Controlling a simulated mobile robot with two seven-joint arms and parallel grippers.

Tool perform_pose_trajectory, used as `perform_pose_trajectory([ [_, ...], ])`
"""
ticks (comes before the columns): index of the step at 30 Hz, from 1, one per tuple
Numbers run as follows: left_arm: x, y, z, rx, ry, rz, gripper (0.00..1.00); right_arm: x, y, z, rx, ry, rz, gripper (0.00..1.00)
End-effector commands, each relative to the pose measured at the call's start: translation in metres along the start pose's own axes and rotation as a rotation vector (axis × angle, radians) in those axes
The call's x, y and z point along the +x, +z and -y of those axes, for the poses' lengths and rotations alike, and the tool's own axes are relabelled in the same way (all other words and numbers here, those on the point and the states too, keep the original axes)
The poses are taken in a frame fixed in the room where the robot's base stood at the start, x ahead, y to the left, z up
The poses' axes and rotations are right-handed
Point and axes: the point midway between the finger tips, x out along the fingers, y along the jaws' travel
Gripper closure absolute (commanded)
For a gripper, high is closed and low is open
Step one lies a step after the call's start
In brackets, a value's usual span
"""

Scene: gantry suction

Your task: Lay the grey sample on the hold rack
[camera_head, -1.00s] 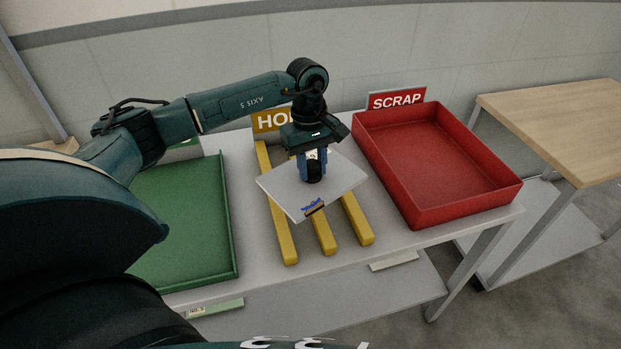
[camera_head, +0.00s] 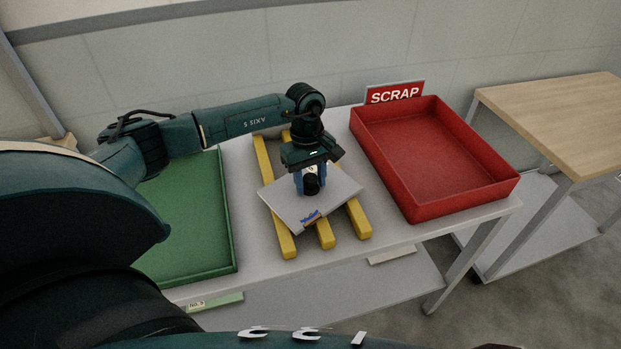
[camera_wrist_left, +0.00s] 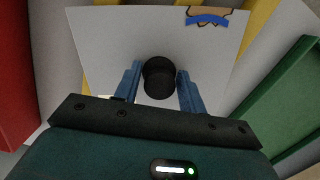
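The grey sample (camera_head: 335,197) is a flat square plate with a blue and orange mark near its front corner. It lies across the yellow bars of the hold rack (camera_head: 288,241), turned at an angle to them. Whether it touches the bars or hovers just above them I cannot tell. My left gripper (camera_head: 311,184) points down over the plate's middle. In the left wrist view its blue fingers (camera_wrist_left: 158,88) stand apart, either side of a black round suction cup (camera_wrist_left: 158,78) at the plate (camera_wrist_left: 105,45). The cup hides the contact. My right gripper is out of view.
A green tray (camera_head: 232,240) stands left of the rack and a red scrap bin (camera_head: 440,212) right of it, under a SCRAP sign (camera_head: 395,93). A separate wooden-topped table (camera_head: 560,110) is at the far right. My left arm passes over the green tray.

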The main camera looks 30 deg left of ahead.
Motion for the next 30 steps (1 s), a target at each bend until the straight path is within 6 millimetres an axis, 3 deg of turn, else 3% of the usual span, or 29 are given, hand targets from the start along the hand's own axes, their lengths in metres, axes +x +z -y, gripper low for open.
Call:
perform_pose_trajectory([
  [4, 0.000, 0.000, 0.000, 0.000, 0.000, 0.000, 0.48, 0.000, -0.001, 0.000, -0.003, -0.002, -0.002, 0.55],
  [14, -0.006, 0.001, 0.000, 0.000, 0.001, 0.000, 0.48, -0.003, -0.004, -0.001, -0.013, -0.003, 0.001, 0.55],
  [30, -0.107, 0.000, 0.000, 0.000, 0.002, -0.001, 0.48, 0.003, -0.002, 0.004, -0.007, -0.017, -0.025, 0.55],
])
